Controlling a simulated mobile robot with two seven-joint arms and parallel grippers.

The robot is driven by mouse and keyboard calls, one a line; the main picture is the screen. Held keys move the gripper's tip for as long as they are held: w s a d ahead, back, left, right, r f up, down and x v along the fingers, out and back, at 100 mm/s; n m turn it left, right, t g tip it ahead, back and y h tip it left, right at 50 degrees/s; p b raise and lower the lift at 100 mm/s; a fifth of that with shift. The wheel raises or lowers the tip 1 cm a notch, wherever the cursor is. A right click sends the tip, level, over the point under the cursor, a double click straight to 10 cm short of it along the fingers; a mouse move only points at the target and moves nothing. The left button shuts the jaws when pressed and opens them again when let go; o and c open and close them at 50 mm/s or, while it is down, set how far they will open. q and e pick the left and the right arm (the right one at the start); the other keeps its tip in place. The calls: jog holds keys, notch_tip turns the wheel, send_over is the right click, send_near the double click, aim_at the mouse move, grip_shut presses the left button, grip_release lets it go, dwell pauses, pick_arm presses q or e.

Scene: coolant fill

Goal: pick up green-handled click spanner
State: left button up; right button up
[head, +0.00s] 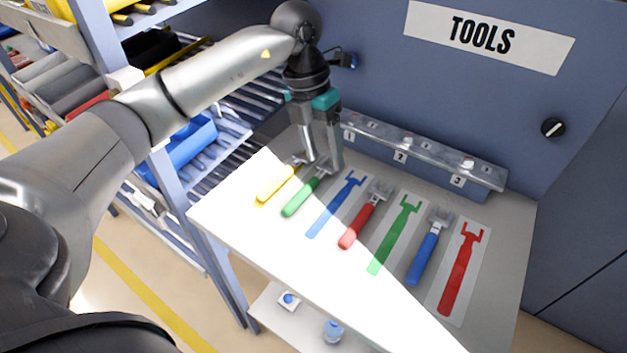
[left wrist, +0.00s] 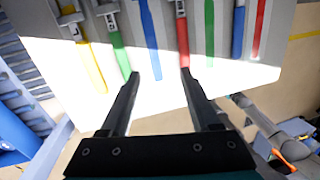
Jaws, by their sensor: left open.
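The green-handled click spanner (head: 300,197) lies on the tool board, second from the left, its metal head partly hidden behind my left gripper in the head view. It also shows in the left wrist view (left wrist: 121,52), left of the fingers. My left gripper (head: 322,163) points down over the head end of the spanners. Its fingers are open with nothing between them, and in the left wrist view (left wrist: 160,76) they straddle the blue outline. I cannot tell the exact height above the board. My right gripper is not in view.
Yellow (head: 276,184), red (head: 358,225) and blue (head: 423,259) spanners lie on the same board (head: 225,205). Blue, green and red painted outlines are empty. A numbered rail (head: 420,155) runs along the back below the TOOLS sign (head: 490,37). A blue bin (head: 185,150) stands on the left shelving.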

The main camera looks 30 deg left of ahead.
pick_arm(q)
jog(key=a+r+y, duration=0.1)
jog(key=a+y, duration=0.1)
jog(key=a, duration=0.3)
jog(key=n, duration=0.1)
send_over(300, 193)
notch_tip(300, 193, down, 9)
jog(key=shift+s+b, duration=0.15)
jog(key=shift+b, duration=0.2)
jog(key=shift+w+f, duration=0.2)
jog(key=shift+f, duration=2.7)
jog(key=shift+c, duration=0.3)
grip_shut()
jog(key=shift+r, duration=0.1)
